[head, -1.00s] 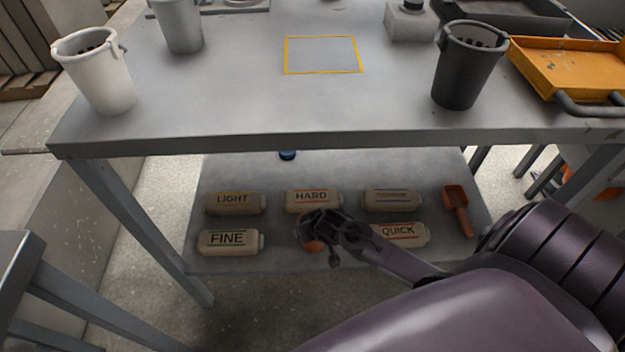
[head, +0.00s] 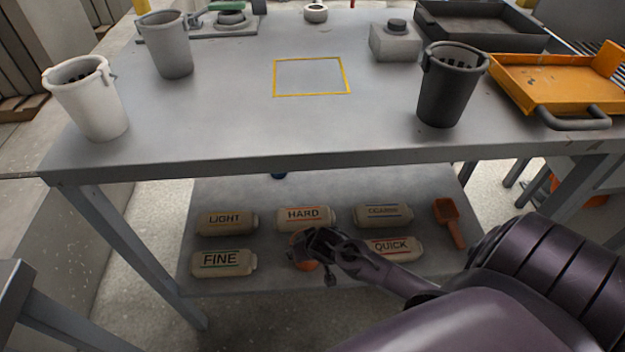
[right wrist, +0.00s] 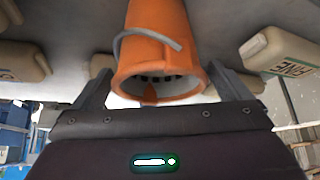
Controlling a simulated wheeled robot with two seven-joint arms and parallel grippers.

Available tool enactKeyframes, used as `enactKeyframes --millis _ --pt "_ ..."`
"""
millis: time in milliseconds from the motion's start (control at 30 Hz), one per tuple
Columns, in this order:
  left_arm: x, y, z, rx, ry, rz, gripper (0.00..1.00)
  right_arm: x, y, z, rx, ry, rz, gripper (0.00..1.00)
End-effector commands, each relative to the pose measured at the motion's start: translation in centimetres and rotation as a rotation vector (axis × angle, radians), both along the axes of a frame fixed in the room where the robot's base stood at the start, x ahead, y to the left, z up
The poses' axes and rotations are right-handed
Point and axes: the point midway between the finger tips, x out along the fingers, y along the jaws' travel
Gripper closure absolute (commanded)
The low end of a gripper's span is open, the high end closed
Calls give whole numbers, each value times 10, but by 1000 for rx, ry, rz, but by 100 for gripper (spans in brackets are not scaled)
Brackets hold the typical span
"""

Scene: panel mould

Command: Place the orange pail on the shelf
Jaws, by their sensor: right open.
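The orange pail (head: 306,266) is on the lower shelf (head: 335,184) under the table, between the FINE and QUICK bags, mostly hidden by my right gripper (head: 308,246) in the head view. In the right wrist view the pail (right wrist: 155,60) shows its open rim, dark holes inside and a grey handle. My right gripper (right wrist: 163,82) is open, with one finger on each side of the pail. Whether the fingers touch it I cannot tell. My left gripper is not in view.
Bags labelled FINE (head: 222,263), LIGHT (head: 226,222), HARD (head: 305,217) and QUICK (head: 390,247) lie around the pail, with an orange scoop (head: 449,221) at right. The tabletop (head: 230,130) above holds white (head: 90,105), grey (head: 166,48) and black (head: 447,95) pails and a yellow-outlined area (head: 312,77).

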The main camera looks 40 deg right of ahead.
Motion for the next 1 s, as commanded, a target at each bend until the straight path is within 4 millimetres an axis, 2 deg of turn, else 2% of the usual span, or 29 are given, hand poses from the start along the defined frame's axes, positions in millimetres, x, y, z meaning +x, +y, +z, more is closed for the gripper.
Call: enactKeyframes --millis 33,67,200,400,600,667,733,900,1000 --pt "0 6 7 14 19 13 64 -6 1 13 0 0 1 3" --pt "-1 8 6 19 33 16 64 -9 1 19 1 -1 1 3" --pt "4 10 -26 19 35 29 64 -26 4 44 2 -1 1 3" --pt "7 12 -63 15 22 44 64 -43 7 70 1 -1 1 3" --pt "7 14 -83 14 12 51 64 -53 8 84 0 1 0 3" --pt "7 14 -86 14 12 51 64 -60 13 80 -2 24 11 3" --pt "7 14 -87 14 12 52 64 -77 26 64 -11 92 51 3" --pt "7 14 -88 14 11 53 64 -139 80 18 -19 330 250 3" --pt "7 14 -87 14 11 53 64 -164 105 6 -8 417 353 3"
